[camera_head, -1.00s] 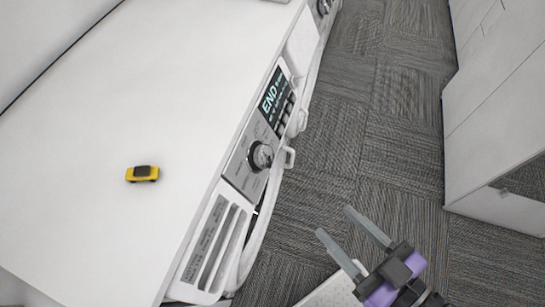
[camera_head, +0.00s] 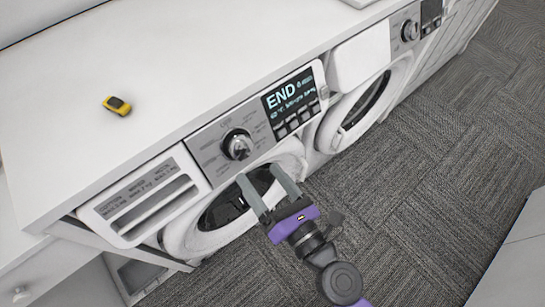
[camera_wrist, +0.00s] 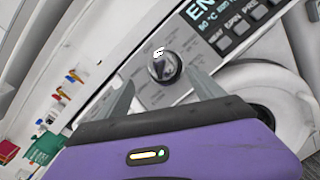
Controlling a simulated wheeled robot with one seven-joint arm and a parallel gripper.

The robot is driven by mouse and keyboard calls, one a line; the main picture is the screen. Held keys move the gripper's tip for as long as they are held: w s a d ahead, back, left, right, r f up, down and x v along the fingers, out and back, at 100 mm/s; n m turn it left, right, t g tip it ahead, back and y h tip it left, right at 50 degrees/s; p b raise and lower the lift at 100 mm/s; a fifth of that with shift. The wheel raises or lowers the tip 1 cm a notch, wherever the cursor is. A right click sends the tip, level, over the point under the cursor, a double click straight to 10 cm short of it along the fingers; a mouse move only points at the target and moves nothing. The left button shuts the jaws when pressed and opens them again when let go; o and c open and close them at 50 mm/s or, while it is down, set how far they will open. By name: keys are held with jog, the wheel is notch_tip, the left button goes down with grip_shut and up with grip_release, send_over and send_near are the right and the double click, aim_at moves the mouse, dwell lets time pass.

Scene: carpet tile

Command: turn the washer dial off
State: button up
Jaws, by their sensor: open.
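In the wrist view the dial (camera_wrist: 164,66) shows between and beyond my two fingers. The display (camera_head: 290,98) to its right reads END. My gripper (camera_head: 262,188) is open and empty, with grey fingers and a purple body. In the head view it is just below and right of the dial, in front of the washer door (camera_head: 234,205). The fingers appear apart from the dial.
A yellow toy car (camera_head: 117,105) sits on the white countertop (camera_head: 180,70). A second machine with its own dial (camera_head: 409,31) stands to the right. A drawer panel (camera_head: 145,196) is left of the dial. Carpet floor (camera_head: 440,170) in front is clear.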

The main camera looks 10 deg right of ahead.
aim_at(245, 153)
jog(key=shift+w+a+f+n+p, duration=0.1)
jog(key=shift+w+a+n+p, duration=0.35)
jog(key=shift+w, duration=0.65)
jog(key=shift+w+a+f+n+p, duration=0.15)
jog(key=shift+w+a+n+p, duration=0.2)
jog(key=shift+w+a, duration=0.6)
jog(key=shift+w+a+f+n+p, duration=0.1)
jog(key=shift+w+a+n+p, duration=0.3)
jog(key=shift+w, duration=0.9)
jog(key=shift+d, duration=0.1)
jog(key=c, duration=1.4)
